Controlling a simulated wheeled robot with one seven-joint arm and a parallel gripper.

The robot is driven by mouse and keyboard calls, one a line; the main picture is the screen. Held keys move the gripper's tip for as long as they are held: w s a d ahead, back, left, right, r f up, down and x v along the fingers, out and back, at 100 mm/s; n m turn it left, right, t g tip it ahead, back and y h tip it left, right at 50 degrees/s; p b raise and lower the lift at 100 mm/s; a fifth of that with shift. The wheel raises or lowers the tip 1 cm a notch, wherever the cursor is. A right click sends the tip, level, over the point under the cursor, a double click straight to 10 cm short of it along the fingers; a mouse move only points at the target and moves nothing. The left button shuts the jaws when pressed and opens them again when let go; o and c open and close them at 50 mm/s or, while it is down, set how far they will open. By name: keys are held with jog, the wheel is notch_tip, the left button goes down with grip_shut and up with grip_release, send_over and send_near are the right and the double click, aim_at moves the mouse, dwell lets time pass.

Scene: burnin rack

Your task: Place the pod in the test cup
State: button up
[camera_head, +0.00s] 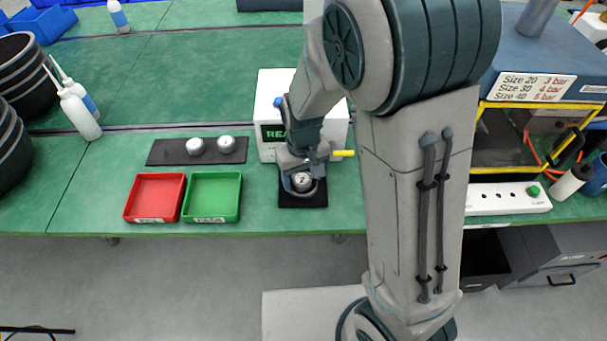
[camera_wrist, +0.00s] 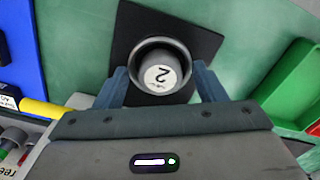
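The pod (camera_wrist: 161,75) is a grey cylinder with a white top marked 2. It sits inside the dark round rim of the test cup (camera_wrist: 143,49), on a black square pad. In the head view the pod (camera_head: 302,181) shows below my gripper, in front of the white box. My gripper (camera_wrist: 161,80) is open, with one blue finger on each side of the pod and visible gaps between them. In the head view my gripper (camera_head: 301,168) hangs right over the cup. How deep the pod sits is hard to tell.
A white box with a green display (camera_head: 272,134) stands close behind the cup, a yellow handle (camera_head: 343,153) at its right. Left are a red tray (camera_head: 155,219), a green tray (camera_head: 212,218) and a dark strip (camera_head: 165,152) with two silver pods. A power strip (camera_head: 507,199) lies right.

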aim_at(303, 180)
jog(key=shift+r+p, duration=0.45)
jog(key=shift+r, duration=0.1)
notch_tip(303, 180, up, 12)
jog(key=s+d+r+m+t, duration=0.3)
jog(key=s+d+r+m, duration=0.1)
jog(key=s+d, duration=0.8)
jog(key=shift+s, duration=0.15)
dwell(0.8)
